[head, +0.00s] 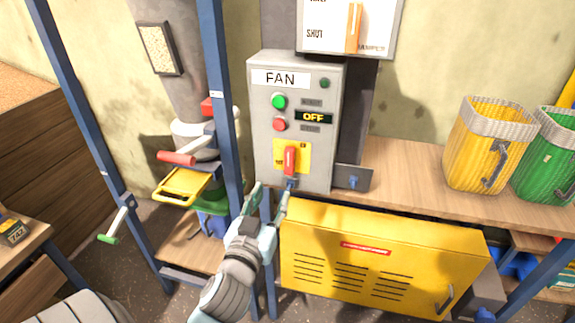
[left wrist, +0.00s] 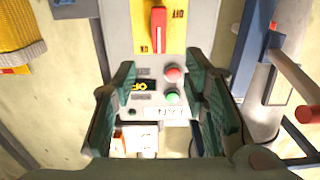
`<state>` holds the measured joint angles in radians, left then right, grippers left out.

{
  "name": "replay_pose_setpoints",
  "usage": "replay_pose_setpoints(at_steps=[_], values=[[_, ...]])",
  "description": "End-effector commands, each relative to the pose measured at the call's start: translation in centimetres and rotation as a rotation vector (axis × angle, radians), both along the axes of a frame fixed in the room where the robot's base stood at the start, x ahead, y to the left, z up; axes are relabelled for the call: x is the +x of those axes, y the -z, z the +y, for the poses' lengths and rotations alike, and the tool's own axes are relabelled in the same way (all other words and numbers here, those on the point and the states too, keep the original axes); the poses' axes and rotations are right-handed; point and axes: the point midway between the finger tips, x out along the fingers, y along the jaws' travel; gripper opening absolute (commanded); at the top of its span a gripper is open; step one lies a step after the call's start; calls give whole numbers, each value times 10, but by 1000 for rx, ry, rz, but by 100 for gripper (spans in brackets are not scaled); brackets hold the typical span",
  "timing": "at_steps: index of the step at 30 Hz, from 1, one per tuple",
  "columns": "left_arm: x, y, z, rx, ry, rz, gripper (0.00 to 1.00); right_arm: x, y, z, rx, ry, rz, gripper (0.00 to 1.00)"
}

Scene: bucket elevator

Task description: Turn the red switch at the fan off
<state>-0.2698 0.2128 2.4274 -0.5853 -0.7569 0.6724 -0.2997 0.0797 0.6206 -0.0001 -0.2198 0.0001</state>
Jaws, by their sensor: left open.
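The grey fan box (head: 262,135) stands upright on a wooden bench, with a FAN label, a green and a red button and a display reading OFF. Its red switch (head: 290,160) sits on a yellow plate (head: 303,165) low on the front, its handle about upright. My left gripper (head: 268,190) is open and empty, just in front of and below the switch. In the left wrist view the box appears upside down; the red switch (left wrist: 159,30) lies beyond the open fingertips (left wrist: 160,66), apart from them. My right gripper is not in view.
A yellow cabinet (head: 380,235) hangs below the bench (head: 405,165). A blue post (head: 222,110) and a red-handled lever (head: 177,158) stand left of the box. Yellow (head: 485,145) and green (head: 550,160) baskets stand at the right. A small padlocked hasp (head: 353,180) is beside the box.

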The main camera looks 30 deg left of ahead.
Motion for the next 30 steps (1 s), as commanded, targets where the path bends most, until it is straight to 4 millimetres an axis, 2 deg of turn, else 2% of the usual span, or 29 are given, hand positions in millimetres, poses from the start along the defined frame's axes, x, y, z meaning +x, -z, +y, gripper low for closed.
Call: replay_pose_setpoints(at_steps=[5,12,15,20,27,30], values=[[35,-3,12,3,2,-3,40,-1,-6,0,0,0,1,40],[100,-3,34,2,2,-2,40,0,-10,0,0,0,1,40],[117,-2,40,1,3,-1,40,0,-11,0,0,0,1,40],[130,-1,45,1,4,0,40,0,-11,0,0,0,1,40],[132,-1,45,1,5,0,40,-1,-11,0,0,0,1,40],[132,-1,45,1,5,0,26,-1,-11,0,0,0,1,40]])
